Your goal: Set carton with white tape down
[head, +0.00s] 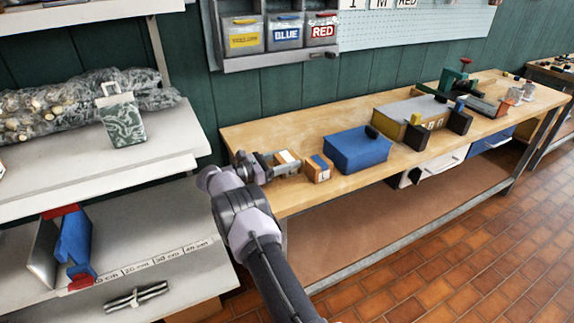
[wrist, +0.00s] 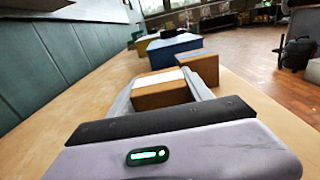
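The carton with white tape (head: 284,157) is a small brown box with a white strip on top, at the left end of the wooden workbench (head: 240,137). My gripper (head: 270,163) is shut on it. In the wrist view the carton (wrist: 160,98) sits between the two fingers, one along each side, with its white strip up. It looks level. Its underside is hidden, so I cannot tell whether it touches the bench top.
A second carton with blue tape (head: 319,170) stands close to the right, then a blue box (head: 357,150) and a grey-topped yellow box (head: 393,114). Bare bench lies behind the cartons. Shelves (head: 150,150) stand left, and bins (head: 285,34) hang above.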

